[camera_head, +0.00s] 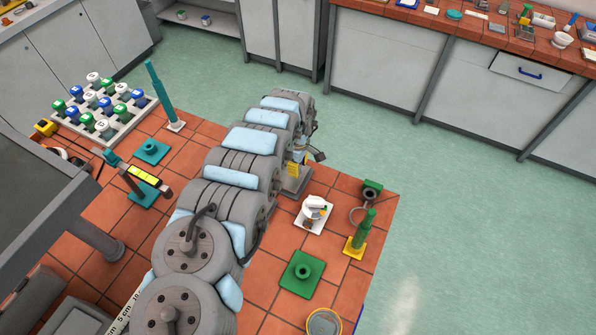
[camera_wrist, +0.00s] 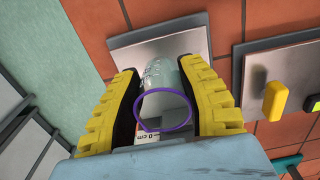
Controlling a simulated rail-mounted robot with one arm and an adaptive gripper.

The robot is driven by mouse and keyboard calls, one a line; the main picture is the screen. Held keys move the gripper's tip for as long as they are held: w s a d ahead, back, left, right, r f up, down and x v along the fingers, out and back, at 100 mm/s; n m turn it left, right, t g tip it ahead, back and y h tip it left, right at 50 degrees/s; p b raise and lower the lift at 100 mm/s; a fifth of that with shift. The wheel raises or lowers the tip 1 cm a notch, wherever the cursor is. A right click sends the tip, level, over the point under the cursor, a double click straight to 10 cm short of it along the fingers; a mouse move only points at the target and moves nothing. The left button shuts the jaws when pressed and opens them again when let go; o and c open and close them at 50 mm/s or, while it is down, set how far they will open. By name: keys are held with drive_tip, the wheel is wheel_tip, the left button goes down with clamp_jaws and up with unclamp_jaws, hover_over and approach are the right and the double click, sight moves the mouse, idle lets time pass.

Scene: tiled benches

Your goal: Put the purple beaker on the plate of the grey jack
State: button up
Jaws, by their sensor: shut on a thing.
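The purple beaker (camera_wrist: 163,82) is clear glass with a purple ring, and it sits between the yellow-padded fingers of my gripper (camera_wrist: 158,72) in the wrist view. My gripper is shut on it. A flat grey plate (camera_wrist: 185,33), which looks like the plate of the grey jack, shows beyond the beaker. Whether the beaker's base touches it cannot be told. In the head view a yellow part of my gripper (camera_head: 293,168) shows beside my arm, above a grey plate (camera_head: 296,184). The beaker is hidden there.
In the head view, a white dish (camera_head: 315,211), a green stand (camera_head: 302,273) and a green post on a yellow base (camera_head: 355,246) stand right of my arm. A rack of capped bottles (camera_head: 100,128) stands left.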

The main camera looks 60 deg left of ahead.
drive_tip(key=shift+f, duration=1.45)
drive_tip(key=shift+f, duration=0.25)
drive_tip(key=o, duration=1)
drive_tip(key=shift+r, duration=0.1)
drive_tip(key=shift+r+b, duration=0.45)
drive_tip(key=shift+r, duration=5.65)
